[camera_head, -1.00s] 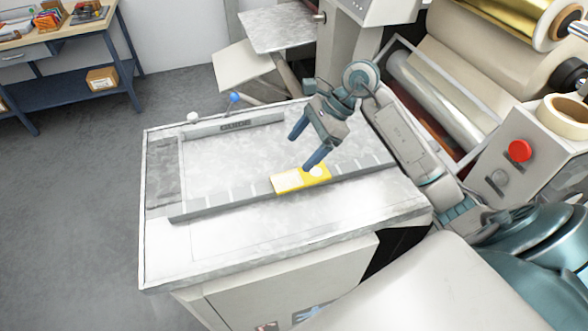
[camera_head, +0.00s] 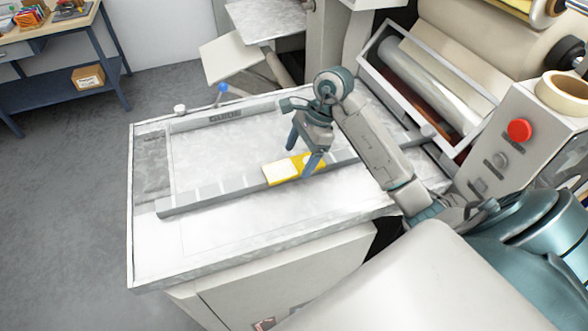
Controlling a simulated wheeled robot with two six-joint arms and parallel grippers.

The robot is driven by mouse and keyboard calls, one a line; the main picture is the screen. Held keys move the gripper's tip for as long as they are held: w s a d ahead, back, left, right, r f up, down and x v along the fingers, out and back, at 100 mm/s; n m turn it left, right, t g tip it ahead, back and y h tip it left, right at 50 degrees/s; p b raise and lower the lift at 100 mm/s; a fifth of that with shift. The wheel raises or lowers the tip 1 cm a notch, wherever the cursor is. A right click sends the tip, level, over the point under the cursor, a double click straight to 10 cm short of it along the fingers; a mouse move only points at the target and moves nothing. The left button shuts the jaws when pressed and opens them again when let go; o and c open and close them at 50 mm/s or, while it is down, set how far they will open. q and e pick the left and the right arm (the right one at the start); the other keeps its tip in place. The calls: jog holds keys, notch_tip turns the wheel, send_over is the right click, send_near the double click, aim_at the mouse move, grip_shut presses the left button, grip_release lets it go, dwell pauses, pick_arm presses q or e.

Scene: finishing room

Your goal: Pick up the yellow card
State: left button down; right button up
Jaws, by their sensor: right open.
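The yellow card (camera_head: 282,171), with a pale panel on its left part, lies on the grey guide bar (camera_head: 215,194) of the white table. My right gripper (camera_head: 301,160) is open and points down at the card. One finger is over the card's right part and hides some of it. The other finger is behind the card's far edge. I cannot tell whether the fingers touch the card. My left gripper is not in view.
A second bar marked GUIDE (camera_head: 225,116) lies along the far side of the table (camera_head: 200,235). A machine with rollers and a red button (camera_head: 519,130) stands at the right. The table's left and front parts are clear.

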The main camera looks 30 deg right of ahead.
jog(key=shift+w+a+f, duration=0.1)
jog(key=shift+a+f, duration=0.2)
jog(key=shift+f, duration=0.3)
jog(key=c, duration=1.1)
jog(key=shift+o, duration=0.2)
jog(key=shift+r, duration=0.1)
